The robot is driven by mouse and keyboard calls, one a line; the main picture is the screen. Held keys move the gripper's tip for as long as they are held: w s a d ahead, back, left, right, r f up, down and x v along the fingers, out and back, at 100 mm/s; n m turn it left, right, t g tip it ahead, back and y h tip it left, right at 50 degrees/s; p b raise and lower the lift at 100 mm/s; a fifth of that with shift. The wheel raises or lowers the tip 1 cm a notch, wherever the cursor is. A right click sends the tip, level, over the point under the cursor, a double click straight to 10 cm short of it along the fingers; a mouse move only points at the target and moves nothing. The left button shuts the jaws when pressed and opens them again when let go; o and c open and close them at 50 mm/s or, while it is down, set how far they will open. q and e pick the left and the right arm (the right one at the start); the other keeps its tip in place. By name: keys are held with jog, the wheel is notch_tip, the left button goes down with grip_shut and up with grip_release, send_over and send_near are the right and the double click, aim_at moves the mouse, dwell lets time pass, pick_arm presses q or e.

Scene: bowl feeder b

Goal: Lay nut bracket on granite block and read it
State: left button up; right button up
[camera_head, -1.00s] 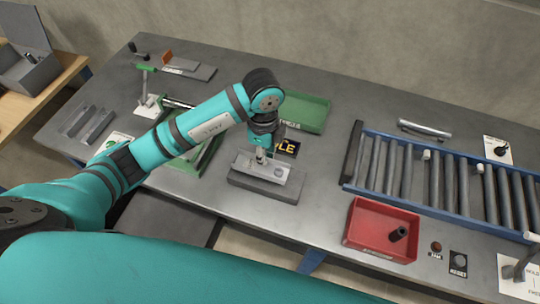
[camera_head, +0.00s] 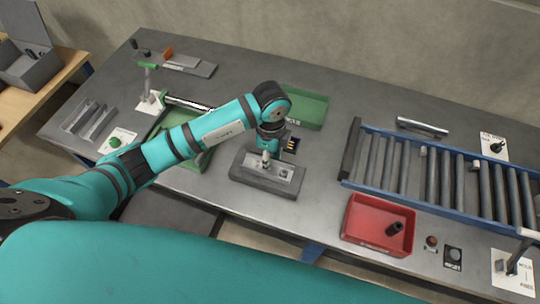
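The dark grey granite block (camera_head: 248,181) sits near the table's front edge, in the middle of the head view. A light metal plate, which looks like the nut bracket (camera_head: 286,173), lies flat on or just above its top. A round detail shows on the plate's right part. My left gripper (camera_head: 266,160) points down at the plate's left part, close to or touching it. The fingers are too small and partly hidden to tell whether they grip it. My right gripper is not in view.
A red bin (camera_head: 352,224) with a dark cylinder stands right of the block. A roller conveyor (camera_head: 440,182) fills the right side. Green trays (camera_head: 304,107) lie behind and left of the block. A dark label sits just behind the block. Bare table lies between block and conveyor.

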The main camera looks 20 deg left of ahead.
pick_arm(q)
jog(key=shift+r, duration=0.15)
notch_tip(320, 180, up, 12)
jog(key=b, duration=0.1)
jog(key=shift+w, duration=0.15)
jog(key=shift+f, duration=0.2)
dwell(0.5)
